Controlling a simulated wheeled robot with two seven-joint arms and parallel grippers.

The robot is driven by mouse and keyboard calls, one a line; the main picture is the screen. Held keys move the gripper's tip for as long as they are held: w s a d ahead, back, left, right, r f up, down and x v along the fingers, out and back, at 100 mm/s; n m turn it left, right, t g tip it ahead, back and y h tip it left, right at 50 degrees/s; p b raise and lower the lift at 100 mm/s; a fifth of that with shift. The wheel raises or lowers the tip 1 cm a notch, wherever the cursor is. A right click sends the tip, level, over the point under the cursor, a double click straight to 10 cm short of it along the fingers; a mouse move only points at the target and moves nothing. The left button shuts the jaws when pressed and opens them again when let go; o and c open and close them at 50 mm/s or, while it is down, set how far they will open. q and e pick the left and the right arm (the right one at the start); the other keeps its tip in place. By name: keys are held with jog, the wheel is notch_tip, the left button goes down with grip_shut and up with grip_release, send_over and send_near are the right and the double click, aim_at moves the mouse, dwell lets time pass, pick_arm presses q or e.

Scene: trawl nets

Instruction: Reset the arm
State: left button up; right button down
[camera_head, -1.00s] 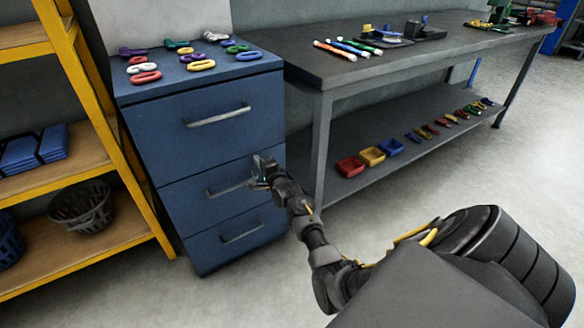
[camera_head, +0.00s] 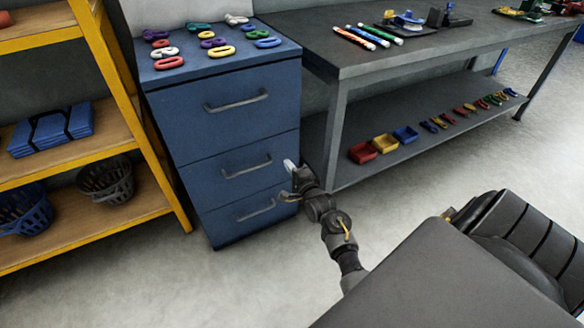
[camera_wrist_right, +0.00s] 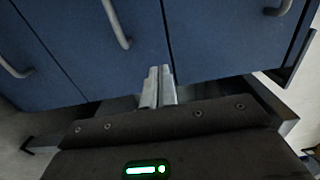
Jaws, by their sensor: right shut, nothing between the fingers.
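My right gripper (camera_head: 290,167) is in front of the right side of the blue drawer cabinet (camera_head: 228,147), at about the height of the lower drawers. In the right wrist view its two fingers (camera_wrist_right: 158,72) are together and hold nothing. The cabinet's drawer fronts lie beyond the fingertips; I cannot tell whether they touch. The cabinet also fills the top of the right wrist view (camera_wrist_right: 90,60). All three drawers look closed. My left gripper is not in view.
A grey workbench (camera_head: 365,65) with a lower shelf stands right of the cabinet. Small trays, including a yellow one (camera_head: 385,143), are on that shelf. A yellow-framed rack (camera_head: 125,95) stands at left. Coloured links (camera_head: 213,42) lie on the cabinet. The floor in front is clear.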

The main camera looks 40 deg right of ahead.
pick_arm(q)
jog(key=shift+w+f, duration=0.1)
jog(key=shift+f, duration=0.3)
pick_arm(e)
jog(key=shift+s+a, duration=0.15)
jog(key=shift+s, duration=0.7)
